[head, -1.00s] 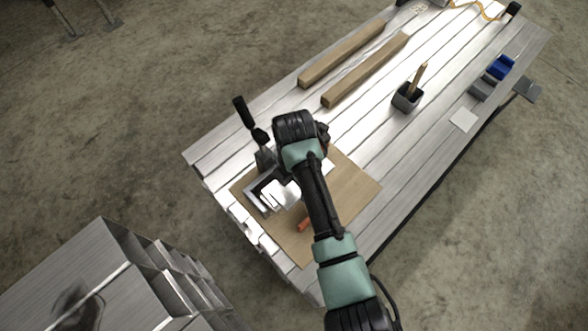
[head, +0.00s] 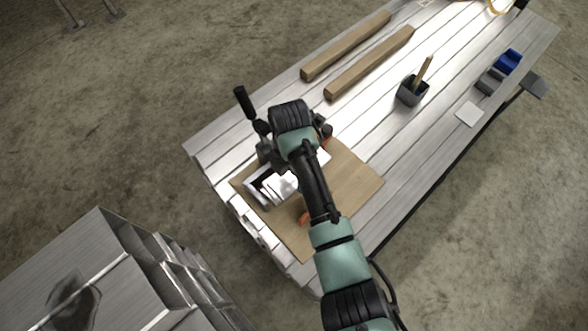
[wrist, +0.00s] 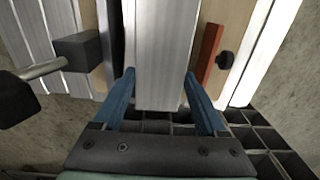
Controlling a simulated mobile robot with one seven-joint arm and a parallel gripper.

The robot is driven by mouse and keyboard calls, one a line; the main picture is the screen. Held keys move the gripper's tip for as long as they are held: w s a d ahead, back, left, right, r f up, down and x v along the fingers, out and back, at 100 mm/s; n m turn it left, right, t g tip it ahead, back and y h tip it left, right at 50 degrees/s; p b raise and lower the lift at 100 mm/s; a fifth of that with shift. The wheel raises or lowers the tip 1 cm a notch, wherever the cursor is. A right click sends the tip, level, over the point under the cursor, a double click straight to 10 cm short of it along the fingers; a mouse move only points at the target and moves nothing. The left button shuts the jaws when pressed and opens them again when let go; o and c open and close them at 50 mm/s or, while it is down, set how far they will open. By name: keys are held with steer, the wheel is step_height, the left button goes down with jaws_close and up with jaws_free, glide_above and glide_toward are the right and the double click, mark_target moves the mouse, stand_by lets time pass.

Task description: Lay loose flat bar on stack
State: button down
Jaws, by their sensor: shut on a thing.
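In the wrist view my gripper (wrist: 159,76) has its two blue fingers on either side of a flat bright aluminium bar (wrist: 160,45) and is shut on it. The bar runs away from me, its near end between the fingers. In the head view my wrist hides the gripper and most of what lies under it. Bright flat metal pieces (head: 281,187) show just left of my forearm, by a dark-edged angled frame, over a brown board (head: 352,185). I cannot tell from there which piece is the held bar and which is the stack, or whether they touch.
A clamp with a black handle (head: 244,103) stands left of my wrist; its grey block (wrist: 78,47) is close in the wrist view. An orange-red strip (wrist: 207,52) lies right of the bar. Two wooden beams (head: 370,62), a grey cup (head: 411,91) and small bins (head: 491,80) stand farther back.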

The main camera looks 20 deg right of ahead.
steer(key=shift+w+a+f+b, duration=0.2)
steer(key=shift+w+f+b, duration=0.45)
steer(key=shift+f+b, duration=0.9)
steer(key=shift+f, duration=0.5)
steer(key=shift+c, duration=0.5)
jaws_free()
steer(key=shift+o, duration=0.5)
steer(key=shift+s+f, duration=0.1)
steer(key=shift+f, duration=0.05)
step_height(320, 180, up, 13)
steer(key=p, duration=0.3)
steer(key=shift+p, duration=0.35)
